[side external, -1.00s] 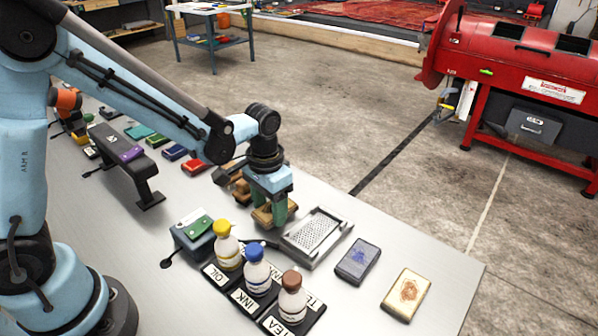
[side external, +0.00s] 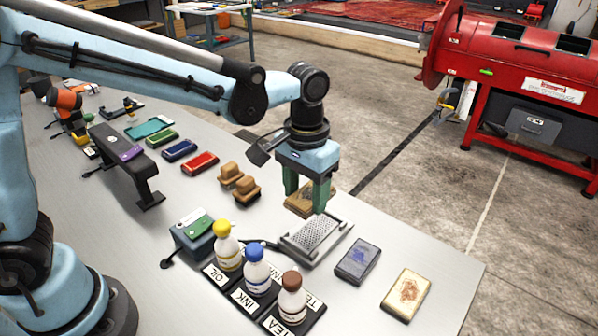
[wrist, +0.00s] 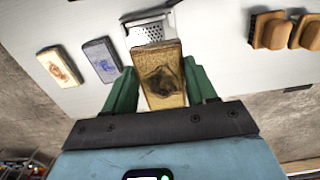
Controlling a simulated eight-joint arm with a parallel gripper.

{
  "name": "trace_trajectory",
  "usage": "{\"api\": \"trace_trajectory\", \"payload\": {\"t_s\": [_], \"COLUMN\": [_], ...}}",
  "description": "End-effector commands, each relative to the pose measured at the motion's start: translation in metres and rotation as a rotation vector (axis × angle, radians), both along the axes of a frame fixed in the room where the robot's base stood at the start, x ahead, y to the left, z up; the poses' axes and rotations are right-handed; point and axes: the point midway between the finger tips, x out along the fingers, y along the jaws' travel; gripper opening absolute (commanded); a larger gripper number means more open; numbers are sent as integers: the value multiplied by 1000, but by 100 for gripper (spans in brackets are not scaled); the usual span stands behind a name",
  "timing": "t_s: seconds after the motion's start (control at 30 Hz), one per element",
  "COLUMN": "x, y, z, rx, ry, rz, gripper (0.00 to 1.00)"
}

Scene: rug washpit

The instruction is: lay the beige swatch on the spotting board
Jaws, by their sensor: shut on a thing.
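My gripper (side external: 307,200) is shut on a tan-beige swatch (side external: 296,203) with a dark stain. In the wrist view the swatch (wrist: 163,88) sits between the green fingers, stain facing the camera. The spotting board (side external: 304,241), a grey frame with a perforated plate, lies on the table just below the gripper in the side view. In the wrist view the board (wrist: 133,33) is beyond the swatch's far end, partly covered by it. The swatch appears to be held above the table, behind the board's far edge; the exact gap cannot be told.
A grey swatch with a blue stain (side external: 358,261) and a cream swatch with an orange stain (side external: 406,294) lie right of the board. Several stain bottles (side external: 256,280) stand in front. Two wooden brushes (side external: 246,191) lie to the left. The table's far edge is close behind.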

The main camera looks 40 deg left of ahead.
Motion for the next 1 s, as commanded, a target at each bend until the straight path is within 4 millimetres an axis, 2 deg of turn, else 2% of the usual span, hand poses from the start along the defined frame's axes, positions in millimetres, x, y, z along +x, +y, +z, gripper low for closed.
{"api": "trace_trajectory", "payload": {"t_s": [0.03, 0.13, 0.7, 1.0], "x": [0, -1, 0, -1], "y": [-8, -14, -14, -13], "z": [-1, -3, -47, -59], "rx": [0, 0, 0, 0], "ry": [0, 0, -1, 0], "rz": [3, 13, 15, 15], "gripper": [26, 26, 26, 26]}}
